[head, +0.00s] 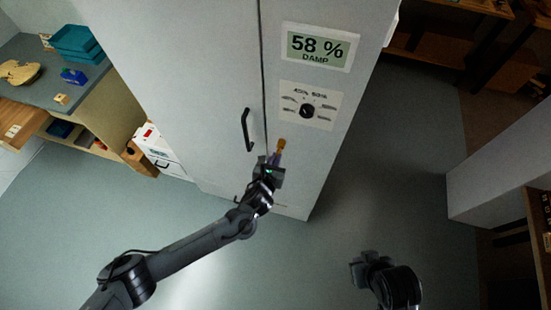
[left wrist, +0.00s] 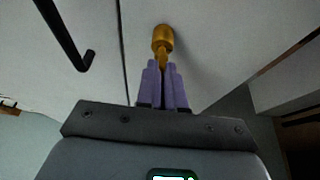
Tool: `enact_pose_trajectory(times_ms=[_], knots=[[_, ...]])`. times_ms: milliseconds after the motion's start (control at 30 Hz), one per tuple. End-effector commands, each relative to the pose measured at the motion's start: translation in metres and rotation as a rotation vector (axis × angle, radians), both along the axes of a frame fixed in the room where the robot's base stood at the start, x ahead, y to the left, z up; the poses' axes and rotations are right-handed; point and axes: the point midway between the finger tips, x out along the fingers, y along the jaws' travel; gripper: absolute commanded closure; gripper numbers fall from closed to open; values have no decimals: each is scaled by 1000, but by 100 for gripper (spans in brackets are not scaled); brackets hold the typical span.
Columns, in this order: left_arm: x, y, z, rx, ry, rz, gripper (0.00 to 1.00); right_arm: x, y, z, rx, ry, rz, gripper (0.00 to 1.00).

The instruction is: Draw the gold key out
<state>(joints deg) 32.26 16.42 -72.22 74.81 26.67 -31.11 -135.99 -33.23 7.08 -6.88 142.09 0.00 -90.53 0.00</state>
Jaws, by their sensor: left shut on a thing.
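The gold key (left wrist: 161,66) shows in the left wrist view as a narrow gold piece between the purple fingertips. It meets a rounded gold barrel (left wrist: 163,40) at the white cabinet's front; whether any of the key is inside the barrel is hidden. The barrel shows small in the head view (head: 281,144). My left gripper (head: 275,160) is shut on the key, its fingers pointing at the barrel. My right gripper (head: 362,268) is low in the head view, away from the cabinet; its fingers do not show clearly.
A bench (head: 95,85) stands at left, shelving (head: 540,225) at right. The floor in front is clear.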

Motion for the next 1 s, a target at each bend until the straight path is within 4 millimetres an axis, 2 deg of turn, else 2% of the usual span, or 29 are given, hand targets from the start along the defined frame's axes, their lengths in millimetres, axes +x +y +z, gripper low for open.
enact_pose_trajectory(times_ms=[433,1000], knots=[[-3,1,1,0,1,0,100,0,0,4,-1,0,1,100],[-24,6,1,0,0,-1,100,0,2,24,8,0,-5,100]])
